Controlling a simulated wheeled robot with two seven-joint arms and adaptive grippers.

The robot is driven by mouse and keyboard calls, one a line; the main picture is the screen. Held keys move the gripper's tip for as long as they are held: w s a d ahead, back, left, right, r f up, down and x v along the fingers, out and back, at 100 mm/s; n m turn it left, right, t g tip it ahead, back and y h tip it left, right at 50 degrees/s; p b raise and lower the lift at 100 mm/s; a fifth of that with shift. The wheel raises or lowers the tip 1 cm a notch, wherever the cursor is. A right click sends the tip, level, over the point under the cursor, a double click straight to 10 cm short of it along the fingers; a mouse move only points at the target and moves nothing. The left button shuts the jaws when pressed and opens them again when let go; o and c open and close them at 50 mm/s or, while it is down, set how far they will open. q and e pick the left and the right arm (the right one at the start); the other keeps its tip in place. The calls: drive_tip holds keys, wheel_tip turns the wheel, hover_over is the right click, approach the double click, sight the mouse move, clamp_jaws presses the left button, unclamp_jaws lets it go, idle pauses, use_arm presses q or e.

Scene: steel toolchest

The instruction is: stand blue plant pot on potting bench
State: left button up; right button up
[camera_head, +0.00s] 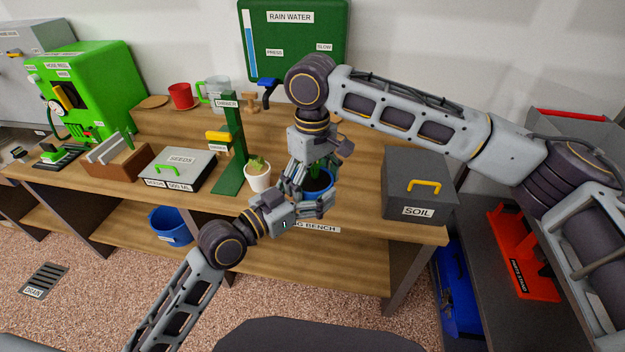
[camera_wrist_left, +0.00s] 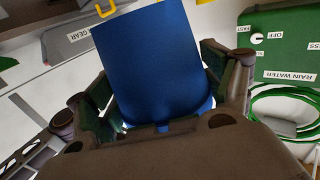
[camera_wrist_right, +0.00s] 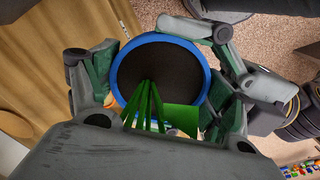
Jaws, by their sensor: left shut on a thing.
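The blue plant pot (camera_head: 319,184), with dark soil and green stems, is at the front edge of the wooden potting bench (camera_head: 365,222). My left gripper (camera_head: 312,207) is shut on it from the front. In the left wrist view the blue wall of the pot (camera_wrist_left: 155,65) fills the space between the fingers. My right gripper (camera_head: 300,188) points down over the pot, fingers apart. In the right wrist view the blue rim (camera_wrist_right: 207,75) lies between these open fingers. The pot's base is hidden in the head view, so I cannot tell whether it touches the bench.
A white pot with a cactus (camera_head: 258,177) and a green stand (camera_head: 232,150) are close on the left, beside the seeds box (camera_head: 178,169). A grey soil box (camera_head: 418,186) stands to the right. A rain water tank (camera_head: 293,42) is behind. A blue bucket (camera_head: 168,226) sits below.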

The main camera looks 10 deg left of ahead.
use_arm(q)
drive_tip(key=shift+r, duration=0.15)
use_arm(e)
drive_tip(key=c, duration=0.7)
use_arm(q)
drive_tip(key=o, duration=1.6)
use_arm(e)
drive_tip(key=shift+c, duration=0.6)
drive_tip(key=shift+r, duration=0.1)
